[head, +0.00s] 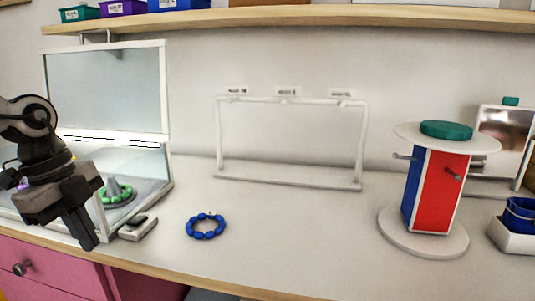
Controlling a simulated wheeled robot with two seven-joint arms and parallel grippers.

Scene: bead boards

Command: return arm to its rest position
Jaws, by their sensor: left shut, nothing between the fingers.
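My left gripper (83,228) comes in from the left, above the table's front left part. It is shut and empty, with its fingers pointing down in front of the glass-sided case. A blue bead ring (206,226) lies flat on the table to the right of the gripper, apart from it. A green bead ring (117,192) sits around a grey stand inside the case, partly behind the gripper. My right gripper does not show.
A white rack frame (290,101) stands at the back middle. A red and blue stand (440,190) with a round top is at the right. A white tray (513,236) holds blue items at the far right. A shelf (300,17) runs above.

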